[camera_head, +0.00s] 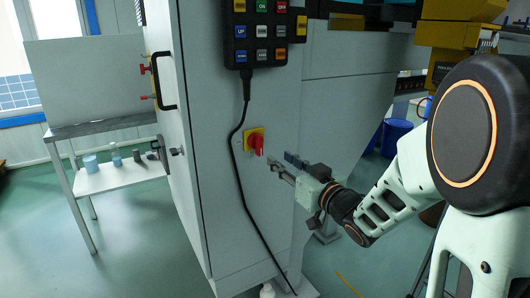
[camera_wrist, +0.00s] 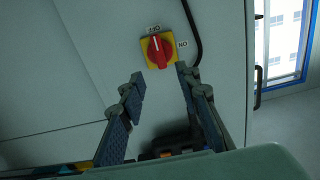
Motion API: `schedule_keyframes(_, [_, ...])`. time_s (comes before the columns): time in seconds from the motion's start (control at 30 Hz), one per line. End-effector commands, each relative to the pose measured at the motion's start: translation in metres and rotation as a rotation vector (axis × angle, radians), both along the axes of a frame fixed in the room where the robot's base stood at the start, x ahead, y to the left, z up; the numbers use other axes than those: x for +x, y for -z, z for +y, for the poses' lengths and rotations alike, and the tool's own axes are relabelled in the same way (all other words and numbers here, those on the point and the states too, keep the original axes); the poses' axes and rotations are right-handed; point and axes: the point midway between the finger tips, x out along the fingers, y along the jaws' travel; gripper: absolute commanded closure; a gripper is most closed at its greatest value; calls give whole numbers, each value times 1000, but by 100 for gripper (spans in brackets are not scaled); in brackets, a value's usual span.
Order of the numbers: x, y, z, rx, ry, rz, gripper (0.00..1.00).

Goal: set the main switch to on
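The main switch is a red rotary knob (camera_head: 257,144) on a yellow square plate, on the front of the grey cabinet. In the wrist view the red knob (camera_wrist: 158,51) sits ahead of my fingers, its long side close to upright in the picture and roughly in line with the label above the plate. A second label at the plate's right reads like an upside-down ON. My gripper (camera_head: 282,165) is to the right of and below the switch in the head view. In the wrist view its fingers (camera_wrist: 161,83) are apart, with nothing between them, and the knob lies beyond the tips.
A black cable (camera_head: 238,185) hangs from the button pendant (camera_head: 262,32) and passes just left of the switch. A cabinet door handle (camera_head: 164,81) is further left. A side table (camera_head: 118,178) with small containers stands at left. A blue bin (camera_head: 394,136) stands behind my arm.

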Motion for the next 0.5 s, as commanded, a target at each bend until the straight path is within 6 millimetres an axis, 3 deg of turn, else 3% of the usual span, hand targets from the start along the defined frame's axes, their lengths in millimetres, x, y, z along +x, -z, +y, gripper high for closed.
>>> schedule_keyframes(0.5, [72,0,49,-1,0,-4,70])
